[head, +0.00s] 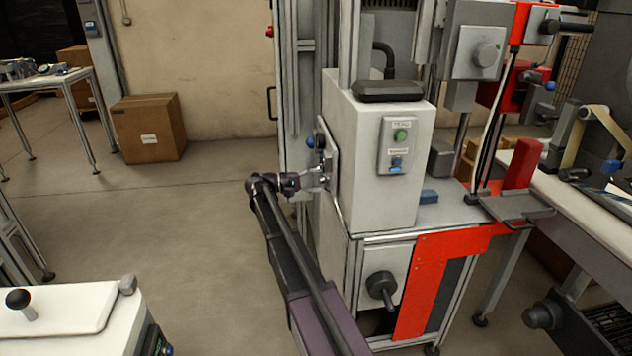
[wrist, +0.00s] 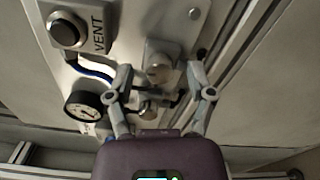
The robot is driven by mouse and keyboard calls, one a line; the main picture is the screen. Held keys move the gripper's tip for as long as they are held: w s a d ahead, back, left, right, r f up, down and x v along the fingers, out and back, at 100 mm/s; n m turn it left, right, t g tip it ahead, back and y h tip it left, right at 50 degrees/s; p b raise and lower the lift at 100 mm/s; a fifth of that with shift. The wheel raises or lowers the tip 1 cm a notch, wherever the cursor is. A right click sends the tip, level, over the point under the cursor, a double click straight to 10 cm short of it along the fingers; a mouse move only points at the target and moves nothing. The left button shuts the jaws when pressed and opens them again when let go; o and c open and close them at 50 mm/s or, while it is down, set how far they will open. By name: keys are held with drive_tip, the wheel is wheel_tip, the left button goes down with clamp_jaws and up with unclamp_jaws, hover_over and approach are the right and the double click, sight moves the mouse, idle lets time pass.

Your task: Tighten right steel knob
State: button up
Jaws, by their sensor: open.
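A steel knob (wrist: 160,70) on a block stands out from the light panel (wrist: 135,35) in the wrist view. My gripper (wrist: 161,72) is open, with one finger on each side of this knob. I cannot tell whether the fingers touch it. A smaller round metal part (wrist: 149,108) shows closer to my palm, between the fingers. I cannot tell from the picture which of these is the right steel knob. In the head view my gripper (head: 318,180) is at the left side of the white cabinet (head: 350,190), and the knob is too small to make out.
A round gauge (wrist: 83,105) and a black button (wrist: 67,30) marked VENT are left of my gripper in the wrist view. A metal rail (wrist: 235,65) runs along the right. In the head view, open floor (head: 190,240) lies left of my arm, with a cardboard box (head: 148,128) behind.

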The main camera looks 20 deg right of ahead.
drive_tip(key=shift+a, duration=0.15)
drive_tip(key=v, duration=1.1)
drive_tip(key=shift+a, duration=0.3)
drive_tip(key=shift+w, duration=0.1)
drive_tip(key=s+f+n+t+y, duration=0.1)
drive_tip(key=s+f+t+y, duration=0.2)
drive_tip(key=s+f+y, duration=0.9)
drive_tip(key=s+a+f+m+t+y, duration=0.1)
drive_tip(key=s+a+f+y, duration=0.3)
drive_tip(key=s, duration=0.5)
drive_tip(key=s+a+f+t+y, duration=0.1)
drive_tip(key=s+a+f, duration=0.2)
drive_tip(key=s+a, duration=0.4)
wheel_tip(320, 180, up, 29)
drive_tip(key=s+p, duration=0.1)
drive_tip(key=p, duration=2.8)
drive_tip(key=shift+s+d+r, duration=0.15)
drive_tip(key=shift+d+r, duration=0.05)
drive_tip(key=shift+d, duration=0.1)
